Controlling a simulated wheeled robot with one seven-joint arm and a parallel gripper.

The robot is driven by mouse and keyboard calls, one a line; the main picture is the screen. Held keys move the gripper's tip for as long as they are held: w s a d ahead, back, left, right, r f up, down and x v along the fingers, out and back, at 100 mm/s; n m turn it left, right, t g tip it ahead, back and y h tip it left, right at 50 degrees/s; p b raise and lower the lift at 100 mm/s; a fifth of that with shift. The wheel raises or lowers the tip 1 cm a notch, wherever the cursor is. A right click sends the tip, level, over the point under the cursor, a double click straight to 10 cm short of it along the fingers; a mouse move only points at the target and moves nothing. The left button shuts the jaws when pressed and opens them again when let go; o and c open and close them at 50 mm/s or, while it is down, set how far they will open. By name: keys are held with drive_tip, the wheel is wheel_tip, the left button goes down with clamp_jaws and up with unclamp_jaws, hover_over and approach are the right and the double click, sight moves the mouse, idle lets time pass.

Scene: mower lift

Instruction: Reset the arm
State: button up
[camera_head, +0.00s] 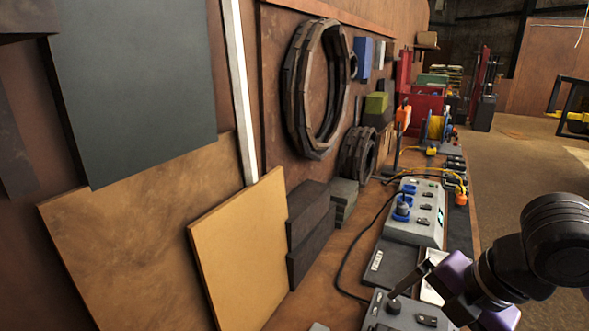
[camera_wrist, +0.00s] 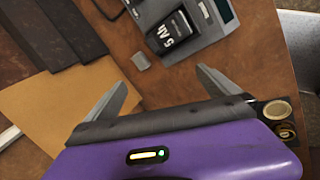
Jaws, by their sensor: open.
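My gripper (camera_wrist: 162,92) shows in the wrist view with its two grey fingers spread wide apart and nothing between them. It is above the brown bench top (camera_wrist: 180,88). In the head view my dark arm and purple wrist are at the lower right, over the near part of the bench; the fingertips are hard to make out there. A small grey block (camera_wrist: 140,61) lies on the bench just beyond the fingers. A grey charger-like unit with a black battery (camera_wrist: 173,31) marked "5 Ah" is past it.
A tan board (camera_head: 240,252) leans at the left, beside dark blocks (camera_head: 311,228). Grey units (camera_head: 416,212) with switches and cables line the bench. A large black ring (camera_head: 318,88) is against the back panel. Open floor (camera_head: 520,190) lies right of the bench.

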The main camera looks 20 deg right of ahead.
drive_tip(key=w+a+r+m+t+y, duration=0.2)
drive_tip(key=w+a+r+m+t, duration=0.1)
drive_tip(key=w+r+t, duration=0.4)
drive_tip(key=w+a+r+m+t+y, duration=0.25)
drive_tip(key=w+a+r, duration=0.2)
drive_tip(key=r, duration=0.35)
wheel_tip(320, 180, up, 10)
drive_tip(key=d+m+t+h, duration=0.3)
drive_tip(key=m+t, duration=0.6)
drive_tip(key=m, duration=0.2)
drive_tip(key=s+f+m+g+h, duration=0.1)
drive_tip(key=s+f+m+h, duration=0.45)
drive_tip(key=f, duration=0.25)
drive_tip(key=s+f+m+g+h, duration=0.2)
drive_tip(key=s+f+m+h, duration=0.4)
drive_tip(key=f, duration=0.3)
drive_tip(key=s+a+f+n+g+y, duration=0.2)
drive_tip(key=s+a+f+n+y, duration=0.1)
drive_tip(key=s+f, duration=0.6)
drive_tip(key=s+a+f+n+g+y, duration=0.3)
drive_tip(key=s+a+f+y, duration=0.2)
drive_tip(key=s+f, duration=0.5)
drive_tip(key=shift+s+a+n, duration=0.4)
drive_tip(key=shift+s+a, duration=0.35)
drive_tip(key=shift+s, duration=0.4)
